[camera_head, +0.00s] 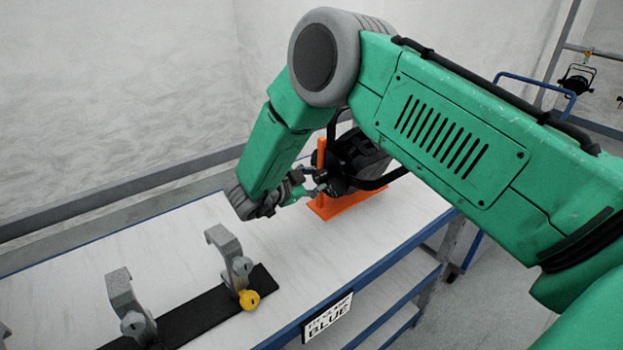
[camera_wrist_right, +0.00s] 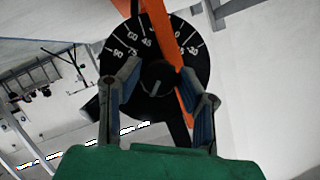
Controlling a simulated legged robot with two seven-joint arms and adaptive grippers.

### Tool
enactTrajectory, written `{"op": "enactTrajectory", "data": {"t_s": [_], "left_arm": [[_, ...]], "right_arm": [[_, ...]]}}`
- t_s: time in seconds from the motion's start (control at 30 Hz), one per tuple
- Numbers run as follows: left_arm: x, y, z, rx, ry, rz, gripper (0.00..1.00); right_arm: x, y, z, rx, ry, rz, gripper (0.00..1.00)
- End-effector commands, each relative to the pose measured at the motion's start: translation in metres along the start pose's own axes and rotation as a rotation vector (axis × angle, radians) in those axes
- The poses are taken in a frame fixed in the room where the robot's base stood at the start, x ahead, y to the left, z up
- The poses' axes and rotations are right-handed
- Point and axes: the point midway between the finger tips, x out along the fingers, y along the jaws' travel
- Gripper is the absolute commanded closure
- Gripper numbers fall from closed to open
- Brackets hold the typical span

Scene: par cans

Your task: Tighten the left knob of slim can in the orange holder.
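The black slim can (camera_head: 360,158) sits in the orange holder (camera_head: 350,201) on the table, partly hidden behind my right arm. In the right wrist view, the knob (camera_wrist_right: 157,78) is dark and sits at the centre of a round black dial (camera_wrist_right: 170,45) with white angle marks. Part of the orange holder (camera_wrist_right: 160,28) crosses the dial. My right gripper (camera_head: 318,183) is at the left side of the can. In the wrist view its two fingers (camera_wrist_right: 159,72) stand apart on either side of the knob, with gaps visible. My left gripper is out of view.
Grey clamps (camera_head: 228,248) stand on a black bar (camera_head: 200,313) at the front left, one with a yellow knob (camera_head: 249,299). A label reading "BLUE" (camera_head: 328,317) is on the table's blue front edge. The white tabletop (camera_head: 150,250) left of the holder is clear.

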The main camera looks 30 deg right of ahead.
Motion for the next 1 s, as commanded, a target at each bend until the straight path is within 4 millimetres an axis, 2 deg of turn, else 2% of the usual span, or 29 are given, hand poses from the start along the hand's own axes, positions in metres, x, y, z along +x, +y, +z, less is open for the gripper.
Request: {"op": "enactTrajectory", "data": {"t_s": [0.07, 0.67, 1.0], "left_arm": [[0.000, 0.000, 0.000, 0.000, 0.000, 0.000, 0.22], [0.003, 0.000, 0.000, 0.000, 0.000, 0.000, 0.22], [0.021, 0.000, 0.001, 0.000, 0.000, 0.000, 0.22]], "right_arm": [[0.007, -0.001, -0.005, 0.004, 0.015, 0.002, 0.96], [0.002, -0.001, -0.003, 0.028, 0.018, -0.012, 0.96], [-0.001, 0.000, -0.001, 0.216, 0.016, -0.094, 0.96]]}}
